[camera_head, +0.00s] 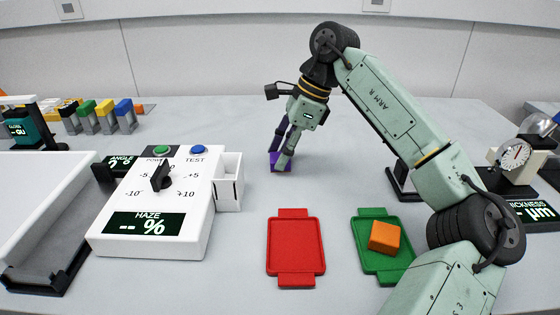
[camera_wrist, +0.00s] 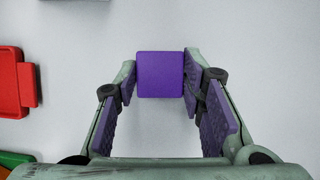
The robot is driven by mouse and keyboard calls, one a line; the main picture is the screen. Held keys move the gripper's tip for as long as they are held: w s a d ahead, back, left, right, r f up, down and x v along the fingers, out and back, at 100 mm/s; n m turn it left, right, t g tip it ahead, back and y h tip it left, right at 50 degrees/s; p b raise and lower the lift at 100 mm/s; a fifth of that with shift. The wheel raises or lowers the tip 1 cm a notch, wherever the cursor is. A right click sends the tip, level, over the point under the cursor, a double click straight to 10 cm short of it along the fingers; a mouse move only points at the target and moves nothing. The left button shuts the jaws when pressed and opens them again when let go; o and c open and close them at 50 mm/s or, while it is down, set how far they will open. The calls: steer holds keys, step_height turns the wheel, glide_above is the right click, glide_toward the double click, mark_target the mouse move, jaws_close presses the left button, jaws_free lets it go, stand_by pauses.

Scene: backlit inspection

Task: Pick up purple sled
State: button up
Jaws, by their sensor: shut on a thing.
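The purple sled (camera_head: 274,163) is a small purple block on the white table, right of the haze meter. In the wrist view the purple sled (camera_wrist: 160,76) shows as a square block between my gripper's fingers. My gripper (camera_head: 281,157) reaches down to it, and in the wrist view my gripper (camera_wrist: 159,88) is shut on its left and right sides. Its finger pads are purple too. The head view partly hides the block behind a finger. I cannot see a gap between block and table.
A red tray (camera_head: 296,247) lies in front, empty. Right of it a green tray (camera_head: 372,262) holds an orange block (camera_head: 384,237). The haze meter (camera_head: 155,212) with an open white box (camera_head: 229,190) stands left of my gripper. A dial gauge (camera_head: 515,157) is at right.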

steer(key=c, duration=0.4)
